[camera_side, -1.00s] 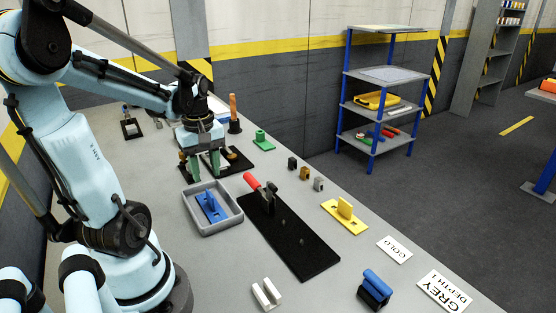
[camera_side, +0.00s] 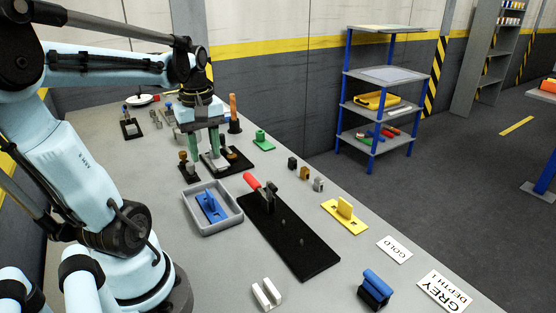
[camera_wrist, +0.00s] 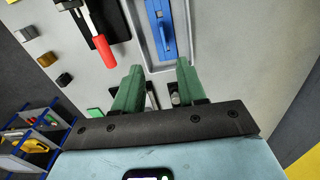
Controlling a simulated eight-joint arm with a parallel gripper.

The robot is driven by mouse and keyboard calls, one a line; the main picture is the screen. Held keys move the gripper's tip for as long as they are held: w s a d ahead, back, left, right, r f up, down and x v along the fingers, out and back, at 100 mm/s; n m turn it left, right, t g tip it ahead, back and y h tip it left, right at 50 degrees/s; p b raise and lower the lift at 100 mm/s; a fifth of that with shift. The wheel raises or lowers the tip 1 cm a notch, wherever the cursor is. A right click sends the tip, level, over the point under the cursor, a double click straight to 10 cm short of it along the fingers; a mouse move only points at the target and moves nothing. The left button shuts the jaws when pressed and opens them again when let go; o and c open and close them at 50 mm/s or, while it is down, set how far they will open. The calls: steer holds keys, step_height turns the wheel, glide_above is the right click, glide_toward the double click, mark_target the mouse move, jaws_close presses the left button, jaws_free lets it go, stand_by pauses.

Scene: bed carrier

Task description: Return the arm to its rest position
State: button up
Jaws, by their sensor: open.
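My gripper (camera_side: 204,150) hangs with its green fingers apart above the far part of the bench. It is empty in the side view, over or near a black base plate (camera_side: 238,163) that carries small parts. In the wrist view the two green fingers (camera_wrist: 159,68) are spread, with nothing held between them. The bench surface behind the fingers is partly hidden by my gripper body.
A grey tray (camera_side: 190,205) holding a blue piece (camera_side: 210,206) stands nearer the camera. A black plate (camera_side: 298,253) with a red-handled clamp (camera_side: 252,181) lies beside it. A yellow piece (camera_side: 345,212) and a green piece (camera_side: 262,141) stand to the right.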

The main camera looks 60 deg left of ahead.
steer(key=w+d+f+m+t, duration=0.1)
steer(key=w+d+m+t, duration=0.2)
steer(key=d+m, duration=0.5)
steer(key=w+d+m+t, duration=0.4)
steer(key=w+d+m, duration=0.1)
steer(key=d+m, duration=0.4)
steer(key=d, duration=0.2)
steer(key=shift+w+d+f+m, duration=0.3)
steer(key=shift+f, duration=0.05)
